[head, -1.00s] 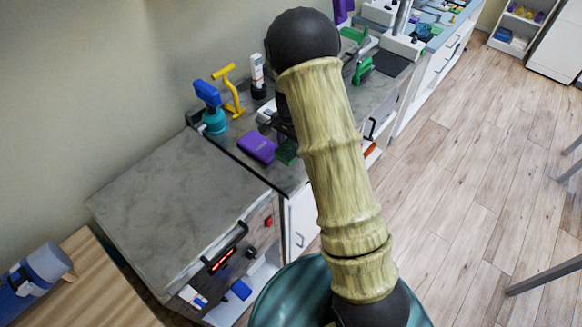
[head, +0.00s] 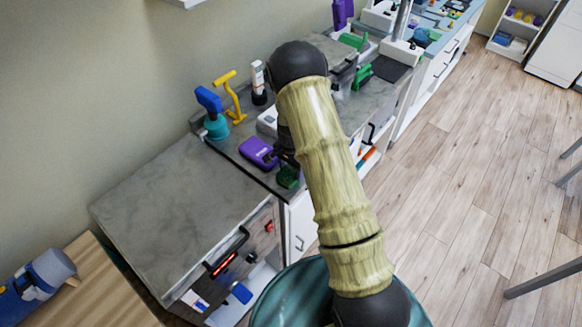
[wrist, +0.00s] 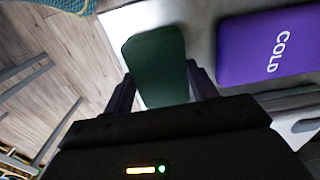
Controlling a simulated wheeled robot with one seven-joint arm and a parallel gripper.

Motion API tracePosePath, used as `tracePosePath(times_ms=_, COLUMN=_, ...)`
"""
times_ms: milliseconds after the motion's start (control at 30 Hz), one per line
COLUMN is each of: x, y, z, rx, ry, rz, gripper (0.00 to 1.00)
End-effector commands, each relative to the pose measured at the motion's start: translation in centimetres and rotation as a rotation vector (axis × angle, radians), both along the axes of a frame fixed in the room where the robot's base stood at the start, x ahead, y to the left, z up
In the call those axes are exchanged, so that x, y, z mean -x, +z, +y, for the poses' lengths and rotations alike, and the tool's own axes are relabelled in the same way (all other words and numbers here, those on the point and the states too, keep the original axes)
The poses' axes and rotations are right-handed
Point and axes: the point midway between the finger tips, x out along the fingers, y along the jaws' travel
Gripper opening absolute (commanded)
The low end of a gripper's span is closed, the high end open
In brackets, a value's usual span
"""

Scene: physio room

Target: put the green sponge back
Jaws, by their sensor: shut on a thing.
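The green sponge (wrist: 157,62) is a dark green block between the fingers of my gripper (wrist: 160,88) in the wrist view. My gripper is shut on it. In the head view the sponge (head: 288,177) shows at the front edge of the counter, just below my gripper (head: 284,163), which is partly hidden by my arm. A purple pack marked COLD (wrist: 268,48) lies beside the sponge, apart from it; it also shows in the head view (head: 258,153). I cannot tell whether the sponge touches the counter.
A blue and teal bottle (head: 213,120), a yellow handled tool (head: 231,97) and a white bottle (head: 258,82) stand along the wall. The grey top (head: 175,215) at left is bare. More green items (head: 362,76) lie farther back.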

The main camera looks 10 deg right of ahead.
Motion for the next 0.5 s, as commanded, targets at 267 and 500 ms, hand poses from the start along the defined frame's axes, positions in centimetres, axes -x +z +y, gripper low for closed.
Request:
tracePosePath(times_ms=267, x=-0.05, y=-0.17, z=0.01, rx=0.000, ry=0.001, rz=-0.002, gripper=0.33)
tracePosePath(times_ms=500, x=-0.05, y=-0.38, z=0.01, rx=0.000, ry=0.001, rz=-0.002, gripper=0.79)
